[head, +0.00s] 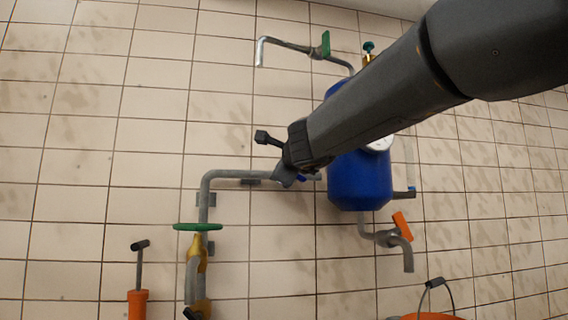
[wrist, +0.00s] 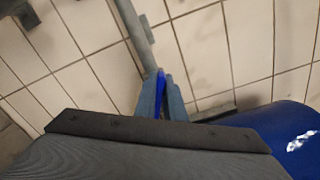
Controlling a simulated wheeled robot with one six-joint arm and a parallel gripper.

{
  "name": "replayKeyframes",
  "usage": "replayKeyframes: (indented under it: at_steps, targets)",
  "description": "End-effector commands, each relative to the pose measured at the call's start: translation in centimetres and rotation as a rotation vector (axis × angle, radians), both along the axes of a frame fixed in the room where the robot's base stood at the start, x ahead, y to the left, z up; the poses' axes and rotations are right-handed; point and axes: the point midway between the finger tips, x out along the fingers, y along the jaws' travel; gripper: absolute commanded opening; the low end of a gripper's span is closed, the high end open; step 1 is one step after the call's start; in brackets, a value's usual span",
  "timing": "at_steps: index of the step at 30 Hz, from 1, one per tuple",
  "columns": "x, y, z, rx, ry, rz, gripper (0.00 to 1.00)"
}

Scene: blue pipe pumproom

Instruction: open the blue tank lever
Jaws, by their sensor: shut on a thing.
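The blue tank (head: 358,188) hangs on the tiled wall, partly hidden behind my arm in the head view. It also shows at the right of the wrist view (wrist: 285,122). A grey pipe (head: 235,174) runs level to the tank's left side. The blue lever (wrist: 160,78) is a thin blue strip between my fingers in the wrist view; a bit of blue (head: 301,178) shows beside my gripper in the head view. My gripper (head: 287,180) is at the pipe, left of the tank, shut on the lever. Most of the lever is hidden by the fingers.
A green lever (head: 326,43) is on the upper pipe and an orange lever (head: 402,226) is below the tank. A green wheel (head: 198,227) tops a brass valve at lower left. An orange pump (head: 138,305) and an orange container (head: 428,316) stand below.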

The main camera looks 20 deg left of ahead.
Motion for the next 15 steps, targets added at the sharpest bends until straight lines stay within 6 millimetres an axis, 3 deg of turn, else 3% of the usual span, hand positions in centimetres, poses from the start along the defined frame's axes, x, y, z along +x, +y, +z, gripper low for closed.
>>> replayKeyframes:
  at_steps: [15]
  targets:
    - [-0.3, 0.4, -1.0, -0.345, -0.21, 0.002, 0.0]
